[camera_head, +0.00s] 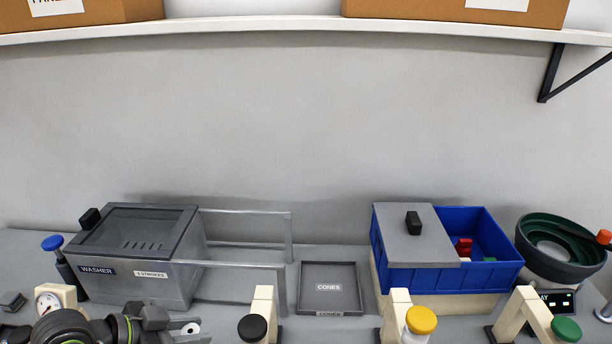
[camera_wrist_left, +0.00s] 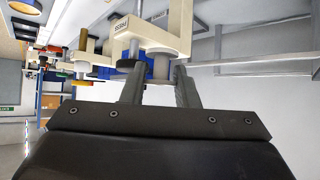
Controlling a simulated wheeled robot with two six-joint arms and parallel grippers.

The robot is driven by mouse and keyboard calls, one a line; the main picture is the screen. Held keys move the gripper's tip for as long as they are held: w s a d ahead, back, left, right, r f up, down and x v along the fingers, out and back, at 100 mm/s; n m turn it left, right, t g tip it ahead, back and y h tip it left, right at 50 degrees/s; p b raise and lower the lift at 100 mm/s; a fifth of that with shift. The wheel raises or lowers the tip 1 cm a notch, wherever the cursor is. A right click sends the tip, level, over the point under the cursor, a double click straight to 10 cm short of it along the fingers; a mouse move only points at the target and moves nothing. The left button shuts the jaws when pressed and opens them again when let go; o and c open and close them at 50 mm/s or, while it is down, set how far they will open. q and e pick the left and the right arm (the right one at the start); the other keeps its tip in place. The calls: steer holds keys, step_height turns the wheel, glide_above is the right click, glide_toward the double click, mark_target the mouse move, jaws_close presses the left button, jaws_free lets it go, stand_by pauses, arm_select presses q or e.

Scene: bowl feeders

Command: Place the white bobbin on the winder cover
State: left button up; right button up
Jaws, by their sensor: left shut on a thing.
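A small white ring-like piece with a dark centre, which looks like the white bobbin (camera_head: 191,328), sits at the tips of my left gripper (camera_head: 184,329) at the bottom left of the head view. The left gripper is shut on it, above the bench in front of the washer box. In the left wrist view the fingers (camera_wrist_left: 159,84) point at a cream machine frame (camera_wrist_left: 182,25), and a grey cylinder shows between them. No part is marked as the winder cover; a flat grey lid (camera_head: 398,235) with a black handle lies across part of the blue bin. My right gripper is out of view.
A washer box (camera_head: 150,250) with metal rails stands at the left. A grey CONES tray (camera_head: 343,270) lies at centre. Cream posts with black (camera_head: 252,328), yellow (camera_head: 421,320) and green (camera_head: 566,329) knobs rise along the front. The blue bin (camera_head: 490,272) and a dark green bowl (camera_head: 565,270) are right.

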arm_select(q)
steer(key=shift+s+a+r+m+g, duration=0.15)
steer(key=shift+s+r+m+g, duration=0.3)
steer(key=shift+r, duration=0.4)
steer(key=w+a+f+n+t+y+b, duration=0.1)
steer(key=w+f+n+y, duration=0.1)
steer(key=w+f, duration=0.2)
steer(key=w+a+f+n+t+y, duration=0.1)
steer(key=w+f+n+t, duration=0.1)
steer(key=f, duration=0.7)
steer(key=w+a+f+n+t+y+b, duration=0.1)
steer(key=w+f+n+y, duration=0.1)
steer(key=w+f+n, duration=0.2)
steer(key=shift+w+a+f+y+b, duration=0.2)
steer(key=shift+w+f+y+b, duration=0.1)
steer(key=shift+w+f, duration=1.25)
steer(key=shift+s+f, duration=0.15)
steer(key=shift+f, duration=2.15)
steer(key=shift+f, duration=0.1)
steer(key=o, duration=1)
steer(key=shift+o, duration=0.2)
